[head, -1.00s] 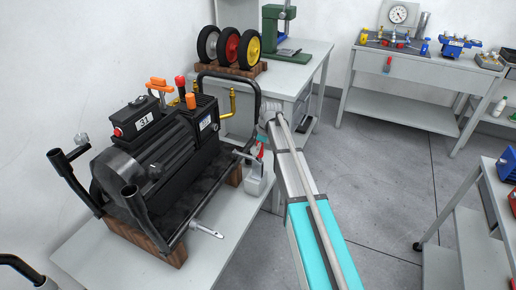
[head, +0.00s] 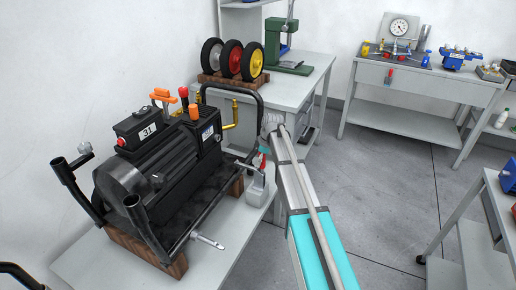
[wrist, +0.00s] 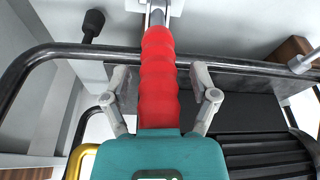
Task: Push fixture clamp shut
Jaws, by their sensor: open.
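The fixture clamp's red ridged handle (wrist: 158,75) fills the middle of the wrist view, with a metal bar at its far end. It shows small in the head view (head: 262,163), close above a pale grey block on the bench. My gripper (wrist: 180,92) is open, one grey finger on each side of the handle. Its teal body overlaps the handle's near end in the wrist view. I cannot tell whether it touches. In the head view my gripper (head: 257,159) is small and partly hidden at the bench's right side.
A black machine (head: 150,165) in a tubular frame stands on wooden blocks on the bench (head: 85,265), left of my arm. The frame's black bar (wrist: 235,60) crosses behind the handle. Wheels (head: 232,60) and a green press stand behind. Open floor (head: 375,190) lies right.

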